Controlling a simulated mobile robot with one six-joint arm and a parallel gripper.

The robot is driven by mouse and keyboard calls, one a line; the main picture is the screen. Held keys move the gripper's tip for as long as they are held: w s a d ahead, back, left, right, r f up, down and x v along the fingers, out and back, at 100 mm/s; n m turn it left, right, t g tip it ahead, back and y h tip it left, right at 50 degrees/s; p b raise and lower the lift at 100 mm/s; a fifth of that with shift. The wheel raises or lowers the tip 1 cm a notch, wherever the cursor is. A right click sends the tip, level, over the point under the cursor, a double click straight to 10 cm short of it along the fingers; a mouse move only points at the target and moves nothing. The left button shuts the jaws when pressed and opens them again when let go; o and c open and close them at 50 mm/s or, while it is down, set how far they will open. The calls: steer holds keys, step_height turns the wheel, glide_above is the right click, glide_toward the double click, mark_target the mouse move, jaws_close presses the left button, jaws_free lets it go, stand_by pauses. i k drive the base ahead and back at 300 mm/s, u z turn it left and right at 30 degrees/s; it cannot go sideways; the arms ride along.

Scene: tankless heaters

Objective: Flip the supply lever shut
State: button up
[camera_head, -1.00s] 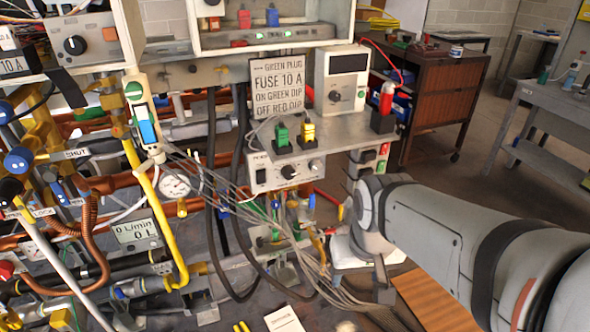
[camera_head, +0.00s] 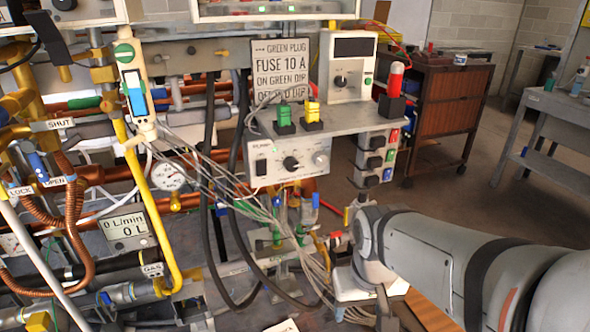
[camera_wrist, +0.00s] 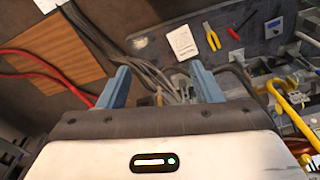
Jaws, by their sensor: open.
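A blue lever handle (camera_head: 38,165) stands at the far left in the head view, on pipework between a SHUT label (camera_head: 60,124) above and an OPEN label (camera_head: 52,182) below. A LOCK label (camera_head: 20,190) is beside it. I cannot tell for certain that this is the supply lever. My gripper (camera_wrist: 162,82) shows in the wrist view with its two blue fingers wide apart and nothing between them. In the head view my arm reaches in from the right, and the gripper end is low, well right of the blue handle. The wrist view does not clearly show the lever.
A yellow pipe (camera_head: 158,215), black hoses (camera_head: 212,200) and a bundle of grey cables (camera_head: 235,187) lie between my arm and the labelled valve. A control box (camera_head: 290,160) overhangs the bench. Pliers (camera_wrist: 212,38) and a white card (camera_wrist: 183,42) lie on the bench.

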mark_target(315, 195)
steer(key=u, duration=1.05)
steer(key=k, duration=1.15)
steer(key=z, duration=1.05)
steer(key=i, duration=1)
